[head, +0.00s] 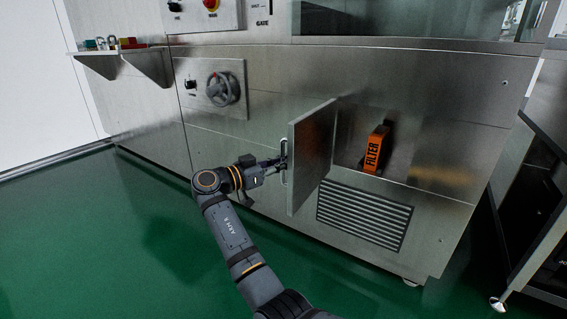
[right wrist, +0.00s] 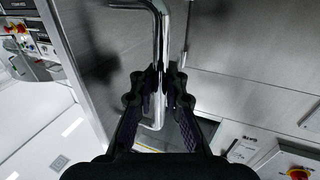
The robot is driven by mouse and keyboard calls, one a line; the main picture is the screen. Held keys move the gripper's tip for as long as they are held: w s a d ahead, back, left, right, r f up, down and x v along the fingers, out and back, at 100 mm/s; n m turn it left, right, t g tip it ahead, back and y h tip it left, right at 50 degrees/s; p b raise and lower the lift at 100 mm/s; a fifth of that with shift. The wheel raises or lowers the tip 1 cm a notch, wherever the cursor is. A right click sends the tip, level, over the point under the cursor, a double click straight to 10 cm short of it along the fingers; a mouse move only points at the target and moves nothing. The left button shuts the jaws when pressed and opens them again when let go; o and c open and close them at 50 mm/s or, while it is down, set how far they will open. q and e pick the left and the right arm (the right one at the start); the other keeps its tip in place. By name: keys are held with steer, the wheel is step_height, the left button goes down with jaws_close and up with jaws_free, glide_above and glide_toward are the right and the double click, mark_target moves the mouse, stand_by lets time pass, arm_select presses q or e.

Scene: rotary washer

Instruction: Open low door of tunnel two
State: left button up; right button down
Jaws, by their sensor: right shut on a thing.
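The low door (head: 314,155) of the steel machine stands swung outward from its opening, seen nearly edge-on in the head view. Its metal bar handle (head: 284,175) is on the door's outer face, on the left. My right gripper (head: 279,162) is shut on this handle. In the right wrist view, the fingers of my right gripper (right wrist: 160,82) close around the bright handle bar (right wrist: 159,112), with the grey steel door face (right wrist: 100,45) behind. The inside of the opening shows an orange block marked FILTER (head: 376,150). My left gripper is not in view.
A louvred vent (head: 364,214) is below the opening. A handwheel (head: 222,89) on a panel is up to the left, and a small shelf (head: 118,62) sticks out farther left. A dark-framed unit stands at the right edge. The green floor (head: 120,225) is clear at front left.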

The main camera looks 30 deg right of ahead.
steer(key=c, duration=1.8)
jaws_free()
steer(key=shift+a+f, duration=0.2)
steer(key=shift+o, duration=0.6)
steer(key=shift+w+a+r, duration=0.1)
steer(key=a, duration=0.7)
steer(key=shift+a, duration=0.2)
steer(key=shift+r, duration=0.1)
